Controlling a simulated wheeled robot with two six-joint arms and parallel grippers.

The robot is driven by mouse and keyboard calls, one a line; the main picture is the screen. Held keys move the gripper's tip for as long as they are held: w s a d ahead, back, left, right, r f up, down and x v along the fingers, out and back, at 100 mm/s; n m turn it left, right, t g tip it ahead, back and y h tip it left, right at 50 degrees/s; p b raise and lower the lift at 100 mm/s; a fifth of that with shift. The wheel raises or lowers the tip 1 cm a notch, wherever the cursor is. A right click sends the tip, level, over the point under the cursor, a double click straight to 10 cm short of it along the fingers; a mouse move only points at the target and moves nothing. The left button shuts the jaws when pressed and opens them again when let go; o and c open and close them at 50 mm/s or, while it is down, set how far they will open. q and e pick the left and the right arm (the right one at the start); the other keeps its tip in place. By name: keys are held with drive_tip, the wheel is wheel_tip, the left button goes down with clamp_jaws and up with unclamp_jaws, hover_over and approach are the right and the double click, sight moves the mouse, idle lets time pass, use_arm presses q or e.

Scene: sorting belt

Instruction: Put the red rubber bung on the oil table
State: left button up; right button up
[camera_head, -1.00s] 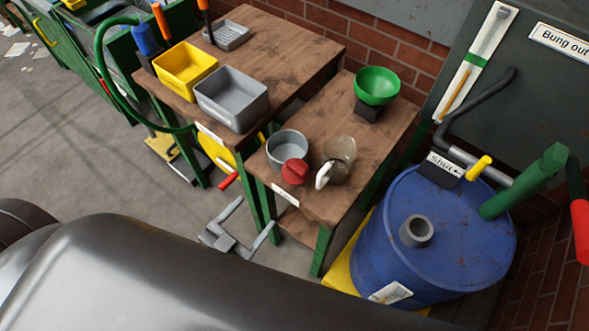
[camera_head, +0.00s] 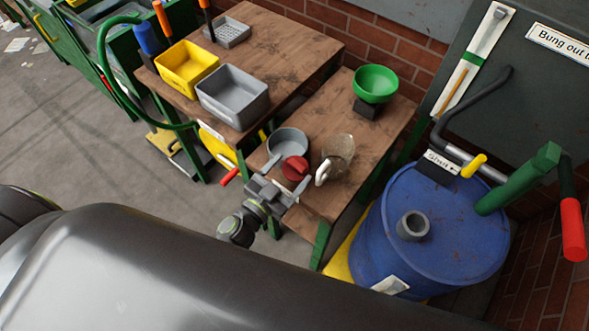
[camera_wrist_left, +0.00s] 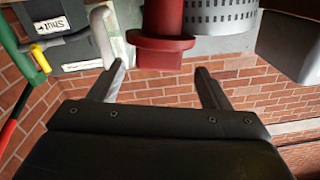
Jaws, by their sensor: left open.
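The red rubber bung (camera_head: 295,168) is at the near edge of the small wooden oil table (camera_head: 313,124), beside a round grey pan and a glass jug. In the left wrist view the bung (camera_wrist_left: 163,47) has a wide flange and a narrower stem. My left gripper (camera_head: 283,182) is open at the near edge of this table, just in front of the bung. In the wrist view its two fingers stand apart, with the bung beyond and between them; I see no grip on it. My right gripper is not in view.
The grey pan (camera_head: 287,145) and the glass jug (camera_head: 338,150) with its white handle stand close to the bung. A green funnel (camera_head: 376,83) stands at the table's back. A blue drum (camera_head: 450,220) is to the right. A higher bench with yellow (camera_head: 187,70) and grey bins (camera_head: 232,97) is to the left.

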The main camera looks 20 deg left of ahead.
use_arm(q)
drive_tip(key=x, duration=0.4)
drive_tip(key=shift+d, duration=0.15)
drive_tip(key=shift+s, duration=0.1)
drive_tip(key=c, duration=1.5)
wheel_tip(320, 180, up, 10)
drive_tip(key=p, duration=0.6)
drive_tip(key=shift+p, duration=0.35)
drive_tip(key=a, duration=0.1)
wheel_tip(320, 180, up, 13)
drive_tip(key=m+g+h+b, duration=0.4)
drive_tip(key=m+g+h, duration=0.3)
drive_tip(key=h, duration=0.2)
hover_over(294, 168)
drive_tip(key=w+v, duration=0.1)
drive_tip(key=v, duration=0.6)
drive_tip(key=shift+s+a+f+n+t+y, duration=0.1)
drive_tip(key=shift+a+n+t+y, duration=0.05)
drive_tip(key=shift+n+t+y, duration=0.75)
drive_tip(key=shift+s+a+f+n+t+y, duration=0.1)
drive_tip(key=shift+s+n+t+y, duration=0.05)
drive_tip(key=shift+n+t+y, duration=0.75)
drive_tip(key=shift+s+a+n+t+y, duration=0.15)
drive_tip(key=shift+n+t+y, duration=0.55)
drive_tip(key=shift+t+y, duration=0.35)
